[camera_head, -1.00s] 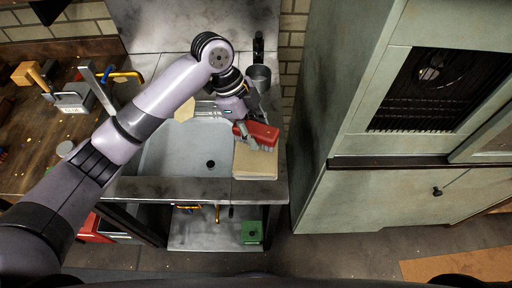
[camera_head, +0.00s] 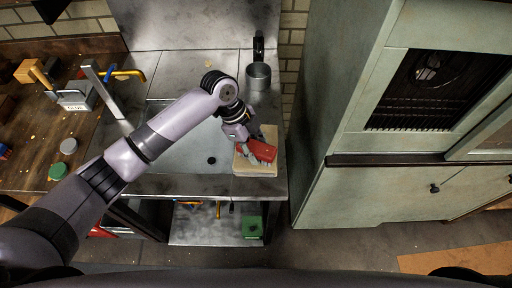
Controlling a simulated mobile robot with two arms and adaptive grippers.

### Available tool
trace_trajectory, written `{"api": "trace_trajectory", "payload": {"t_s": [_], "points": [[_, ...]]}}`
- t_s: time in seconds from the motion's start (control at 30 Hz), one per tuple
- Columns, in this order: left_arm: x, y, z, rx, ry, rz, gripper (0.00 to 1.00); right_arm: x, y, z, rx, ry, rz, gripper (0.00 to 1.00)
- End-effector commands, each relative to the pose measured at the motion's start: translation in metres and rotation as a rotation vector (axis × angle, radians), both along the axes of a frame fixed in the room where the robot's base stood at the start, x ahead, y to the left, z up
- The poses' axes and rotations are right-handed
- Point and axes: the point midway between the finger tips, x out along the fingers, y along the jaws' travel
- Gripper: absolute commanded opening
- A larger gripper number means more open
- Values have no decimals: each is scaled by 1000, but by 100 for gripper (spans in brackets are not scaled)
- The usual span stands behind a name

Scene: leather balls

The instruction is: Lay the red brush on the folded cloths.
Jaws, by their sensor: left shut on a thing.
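The red brush (camera_head: 264,151) is held by my left gripper (camera_head: 249,143) right over the folded cloths. Its grey bristles face down and to the left. The folded cloths (camera_head: 258,171) are a cream stack on the metal counter at the right of the sink. The brush overlaps the cloths in the picture; I cannot tell whether it touches them. My left gripper is shut on the brush, and its fingers are partly hidden. My right gripper is not in view.
The sink (camera_head: 188,160) lies left of the cloths, partly under my arm. A metal cup (camera_head: 258,77) stands behind them. A tall green cabinet (camera_head: 345,200) rises close on the right. A wooden bench (camera_head: 30,150) with small items is at the left.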

Motion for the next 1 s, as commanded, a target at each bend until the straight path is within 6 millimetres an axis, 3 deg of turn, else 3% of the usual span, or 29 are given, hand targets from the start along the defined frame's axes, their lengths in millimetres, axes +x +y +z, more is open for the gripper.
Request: {"api": "trace_trajectory", "payload": {"t_s": [0.03,0.07,0.33,0.73,1.0], "points": [[0,0,-3,0,0,0,14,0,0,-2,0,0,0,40],[0,0,-2,0,0,0,38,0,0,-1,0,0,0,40],[0,0,-2,0,1,0,56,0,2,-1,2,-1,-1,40],[1,1,5,0,-1,-1,56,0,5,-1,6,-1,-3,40],[9,20,51,-1,-6,-1,56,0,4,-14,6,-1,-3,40]]}}
